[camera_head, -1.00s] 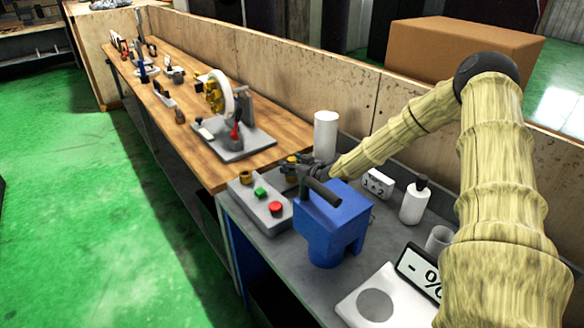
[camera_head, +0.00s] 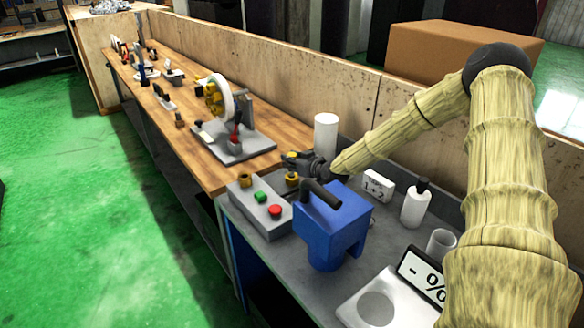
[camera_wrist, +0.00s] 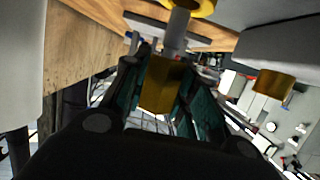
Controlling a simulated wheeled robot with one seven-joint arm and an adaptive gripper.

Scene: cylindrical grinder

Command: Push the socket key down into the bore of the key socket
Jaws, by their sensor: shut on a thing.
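My gripper (camera_head: 296,161) is shut on the brass block end of the socket key, which also shows between the fingers in the wrist view (camera_wrist: 160,85). The socket key (camera_head: 291,156) stands about upright, its grey shaft leading away from the block. The shaft meets a yellow ring, apparently the key socket (camera_wrist: 192,6), at the top of the wrist view. In the head view the key socket (camera_head: 292,180) is just below my gripper. The shaft lines up with the ring; how deep it sits in the bore cannot be told.
A grey control box (camera_head: 262,208) with a brass knob, green button and red button lies left of the socket. A blue block with a black handle (camera_head: 330,235) stands close in front. A white cylinder (camera_head: 326,133) is behind. A bottle (camera_head: 415,205) stands to the right.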

